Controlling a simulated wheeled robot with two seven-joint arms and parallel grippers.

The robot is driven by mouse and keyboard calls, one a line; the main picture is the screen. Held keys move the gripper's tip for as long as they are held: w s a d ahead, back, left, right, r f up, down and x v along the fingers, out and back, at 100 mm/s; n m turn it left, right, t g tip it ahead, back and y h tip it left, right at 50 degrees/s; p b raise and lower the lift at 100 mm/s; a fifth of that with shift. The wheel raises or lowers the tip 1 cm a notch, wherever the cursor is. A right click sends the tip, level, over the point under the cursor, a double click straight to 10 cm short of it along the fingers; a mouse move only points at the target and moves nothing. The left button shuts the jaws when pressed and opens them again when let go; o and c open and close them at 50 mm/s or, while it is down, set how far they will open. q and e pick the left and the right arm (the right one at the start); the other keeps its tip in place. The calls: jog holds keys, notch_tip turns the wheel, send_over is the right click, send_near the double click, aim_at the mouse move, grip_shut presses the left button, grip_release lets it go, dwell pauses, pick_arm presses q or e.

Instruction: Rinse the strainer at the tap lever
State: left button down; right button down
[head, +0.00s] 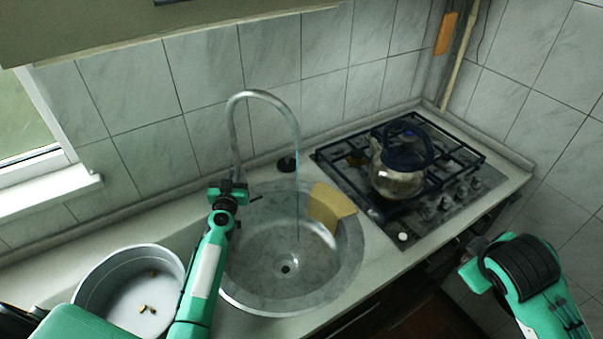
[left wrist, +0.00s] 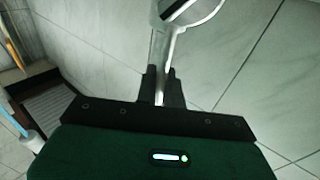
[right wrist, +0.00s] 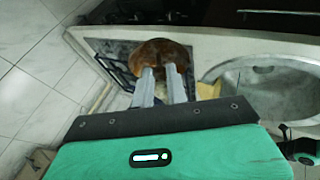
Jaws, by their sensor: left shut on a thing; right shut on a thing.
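My left gripper (head: 228,190) is at the foot of the tall curved tap (head: 262,95). In the left wrist view it is shut on a slim shiny bar (left wrist: 160,85), which looks like the tap lever. A thin water stream (head: 298,200) seems to fall from the spout into the round sink (head: 260,245). In the right wrist view my right gripper (right wrist: 160,80) is shut. A brown, rounded bowl, which looks like the strainer (right wrist: 163,50), is at its fingertips, partly hidden by them. In the head view the right fingers and strainer are hidden; only the arm shows.
A steel kettle (head: 398,175) stands on the gas hob (head: 465,150) right of the sink. A yellow cloth or sponge (head: 332,205) lies at the sink's right rim. A grey pot (head: 90,290) with small brown bits inside stands left of the sink. The tiled wall is behind.

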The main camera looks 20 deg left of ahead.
pick_arm(q)
jog(key=shift+s+t+b, duration=0.2)
jog(key=shift+t+b, duration=0.1)
jog(key=shift+b, duration=0.5)
pick_arm(e)
jog(key=shift+f, duration=1.3)
pick_arm(q)
jog(key=c, duration=1.6)
grip_release()
jog(key=shift+c, duration=0.2)
jog(key=b+v, duration=0.1)
jog(key=v, duration=1.1)
pick_arm(e)
jog(key=shift+f, duration=0.6)
pick_arm(q)
jog(key=shift+d, duration=0.1)
